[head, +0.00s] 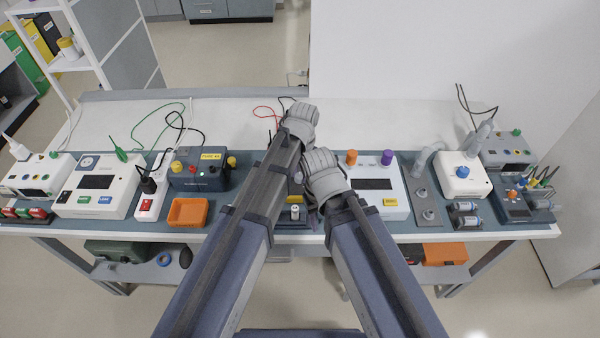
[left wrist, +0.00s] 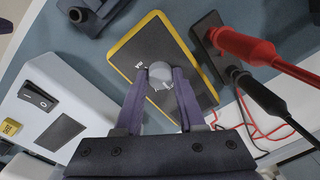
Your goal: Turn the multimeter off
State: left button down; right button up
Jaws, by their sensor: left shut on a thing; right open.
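The multimeter shows in the left wrist view as a dark slab with a yellow rim (left wrist: 194,63), lying face up and tilted across the picture. Its round grey dial (left wrist: 160,72) is between the two fingers of my left gripper (left wrist: 160,82), which is shut on it. Small white lettering shows beside the dial, too small to read surely. In the head view my left gripper (head: 300,122) is at the back middle of the bench, and my arms hide the multimeter there. My right gripper (head: 324,172) is open, just nearer and right of the left one, apparently empty.
A dark block with red (left wrist: 240,45) and black (left wrist: 262,98) probes stands right of the multimeter. A white device with a black rocker switch (left wrist: 38,95) is at its left. The bench row holds an orange tray (head: 187,212) and several devices. The white back strip (head: 390,115) is mostly clear.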

aim_at(301, 176)
pick_arm(q)
jog(key=c, duration=0.5)
grip_release()
jog(key=shift+r, duration=0.1)
pick_arm(e)
jog(key=shift+r, duration=0.1)
pick_arm(q)
notch_tip(301, 176, up, 8)
jog(key=p, duration=0.8)
jog(key=shift+s+d, duration=0.1)
jog(key=shift+d, duration=0.05)
pick_arm(e)
notch_tip(301, 176, up, 8)
pick_arm(q)
jog(key=shift+f, duration=0.2)
pick_arm(e)
jog(key=shift+f, duration=0.2)
